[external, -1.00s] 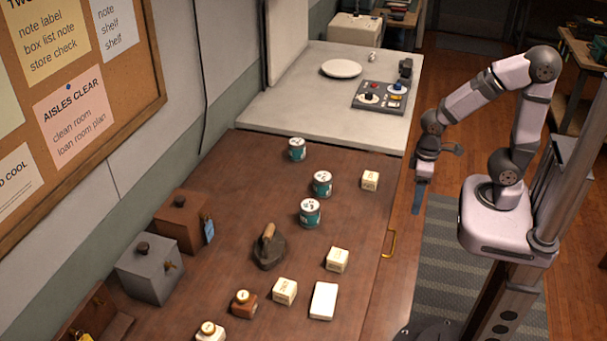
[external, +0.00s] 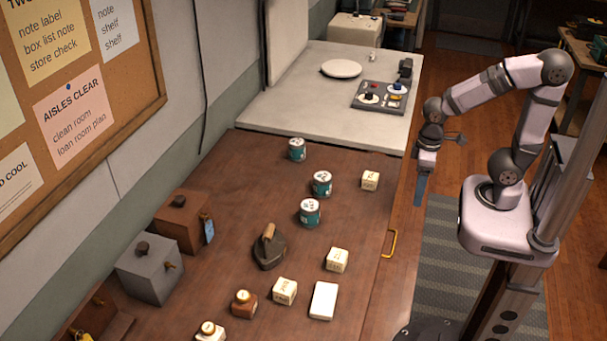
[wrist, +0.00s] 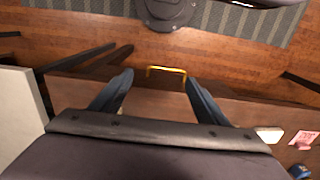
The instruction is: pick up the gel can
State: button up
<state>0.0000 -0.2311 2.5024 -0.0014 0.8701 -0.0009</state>
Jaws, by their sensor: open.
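Three similar teal cans with white tops stand upright on the brown table: a back one (external: 297,150), a middle one (external: 322,184) and a front one (external: 309,213). Their lettering is too small to tell which is the gel can. My gripper (external: 419,188) is to the right of the cans, beyond the table's right edge, pointing down and empty. In the wrist view my gripper (wrist: 158,80) shows two dark fingers spread apart, with no can between them.
Small cream boxes (external: 370,180), a dark flat iron (external: 269,250), a white block (external: 323,301) and wooden boxes share the table. A yellow handle (external: 390,243) sticks out at its right edge. A pale counter (external: 300,105) with a plate (external: 341,68) lies behind.

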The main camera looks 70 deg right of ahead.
jog(key=r, duration=0.2)
jog(key=n+t+h+b, duration=0.95)
jog(key=n+b, duration=0.35)
jog(key=n, duration=1.5)
send_over(301, 149)
jog(key=shift+f+t+y, duration=0.35)
jog(key=shift+f+y, duration=0.1)
jog(key=shift+f, duration=0.1)
notch_tip(301, 149, down, 8)
jog(key=shift+r, duration=0.25)
jog(key=shift+f, duration=0.25)
jog(key=shift+p+x, duration=1.5)
jog(key=shift+x, duration=2.2)
jog(key=shift+r, duration=0.2)
jog(key=shift+c, duration=0.3)
